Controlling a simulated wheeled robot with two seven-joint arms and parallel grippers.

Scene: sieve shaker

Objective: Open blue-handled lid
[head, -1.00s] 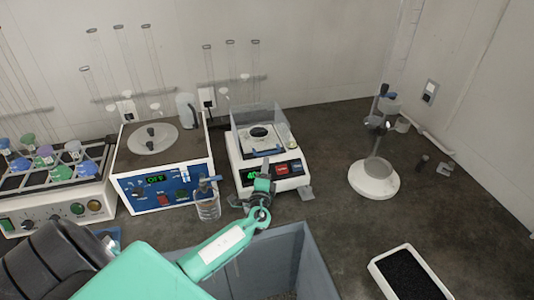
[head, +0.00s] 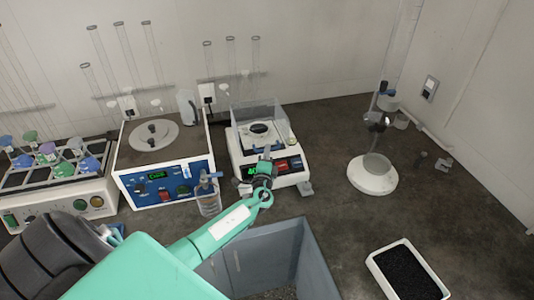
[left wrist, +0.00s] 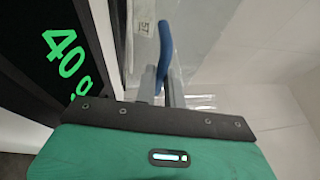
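The blue handle (left wrist: 165,50) stands as a narrow curved bar in the left wrist view, at the gap between my finger ends. The clear lid (head: 258,112) is on the white balance (head: 240,165), above its pan; I cannot make out its handle in the head view. My left gripper (head: 265,160) is over the balance's front, beside its green display. In the left wrist view its two grey fingers (left wrist: 161,92) are apart around the handle's lower end; I cannot see contact. My right gripper is out of view.
A blue-fronted device (head: 165,185) and a clear bottle (head: 208,195) stand left of the balance. A grey bin (head: 310,255) is below my left arm. A round-based stand (head: 373,180) and black-filled tray (head: 405,275) are at right. Bare bench lies between balance and stand.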

